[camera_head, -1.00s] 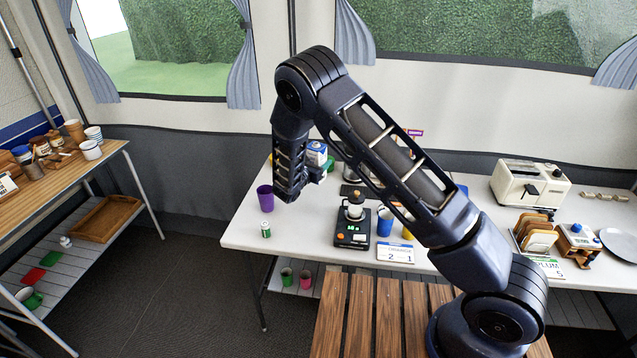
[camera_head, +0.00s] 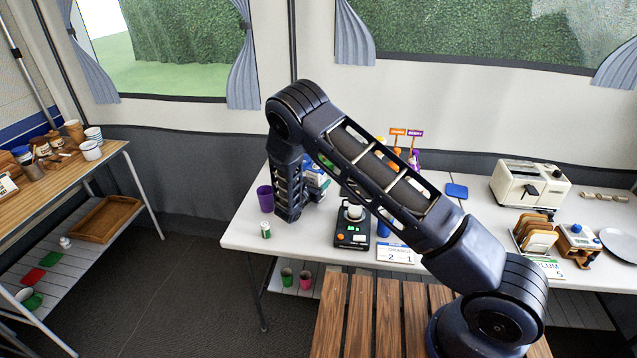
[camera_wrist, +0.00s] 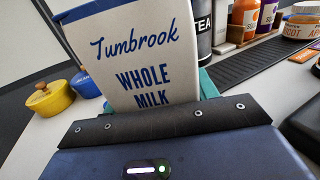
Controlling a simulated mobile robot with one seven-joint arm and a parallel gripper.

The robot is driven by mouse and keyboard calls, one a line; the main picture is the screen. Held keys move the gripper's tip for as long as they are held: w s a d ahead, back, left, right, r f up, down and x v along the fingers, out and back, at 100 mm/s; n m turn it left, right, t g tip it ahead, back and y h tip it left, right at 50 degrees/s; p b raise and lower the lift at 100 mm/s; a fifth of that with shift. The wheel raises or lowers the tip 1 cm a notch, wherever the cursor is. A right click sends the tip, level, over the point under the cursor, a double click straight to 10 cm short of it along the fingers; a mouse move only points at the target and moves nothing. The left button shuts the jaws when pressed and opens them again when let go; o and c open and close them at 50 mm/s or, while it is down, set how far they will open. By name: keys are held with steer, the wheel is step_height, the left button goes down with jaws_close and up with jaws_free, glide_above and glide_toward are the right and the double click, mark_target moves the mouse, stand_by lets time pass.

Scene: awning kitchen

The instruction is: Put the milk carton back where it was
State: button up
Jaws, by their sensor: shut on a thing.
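The milk carton (camera_wrist: 137,52) is white with blue lettering reading "Tumbrook Whole Milk" and fills the upper middle of the wrist view. My gripper (camera_wrist: 150,112) is shut on it; teal finger parts show at the carton's sides. The carton's base is hidden by the gripper body. In the head view, part of the carton (camera_head: 316,178) shows beside my forearm, over the back left of the white table (camera_head: 245,236). I cannot tell whether its base touches the table.
A yellow pot (camera_wrist: 50,99) and a blue pot (camera_wrist: 86,83) stand left of the carton. A black TEA canister (camera_wrist: 203,30) stands close on its right.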

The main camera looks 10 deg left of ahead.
mark_target(312, 173)
steer(key=shift+f, duration=0.1)
steer(key=o, duration=1)
steer(key=shift+o, duration=0.2)
steer(key=shift+s+a, duration=0.15)
steer(key=shift+s, duration=0.05)
steer(key=shift+v, duration=1.2)
step_height(312, 173, up, 6)
steer(key=shift+s+f, duration=0.1)
steer(key=shift+f, duration=0.15)
steer(key=shift+r, duration=0.9)
